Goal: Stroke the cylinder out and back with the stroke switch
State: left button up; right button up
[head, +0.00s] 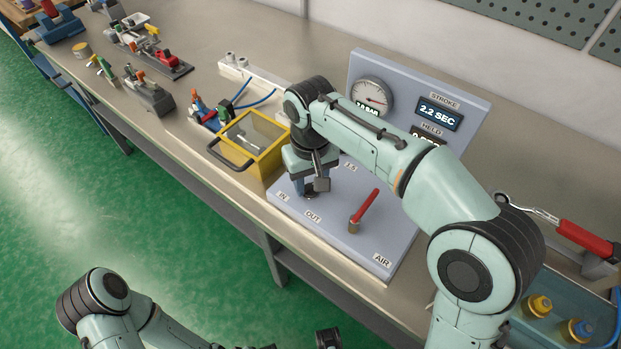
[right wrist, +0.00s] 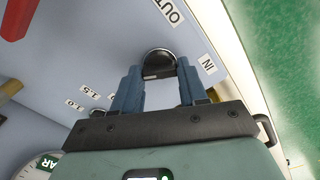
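The stroke switch shows in the right wrist view as a round black knob (right wrist: 160,57) with a pale front edge, between the IN and OUT labels of the grey-blue panel (head: 335,235). My right gripper (head: 308,190) points down over that spot. In the right wrist view its two blue fingers (right wrist: 159,76) are apart, one on each side of the knob; I cannot tell whether they touch it. In the head view the gripper hides most of the knob. A yellow box (head: 262,163) with a clear cover stands left of the panel; the cylinder is not clearly identifiable. My left gripper's fingers are not visible.
A red lever (head: 364,210) stands near the AIR label. A gauge (head: 372,97) and the STROKE display (head: 439,114), reading 2.2 SEC, are on the upright panel. Several clamps and fittings lie at the bench's left; a tray (head: 560,290) is at right.

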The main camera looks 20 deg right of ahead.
jog(key=c, duration=0.3)
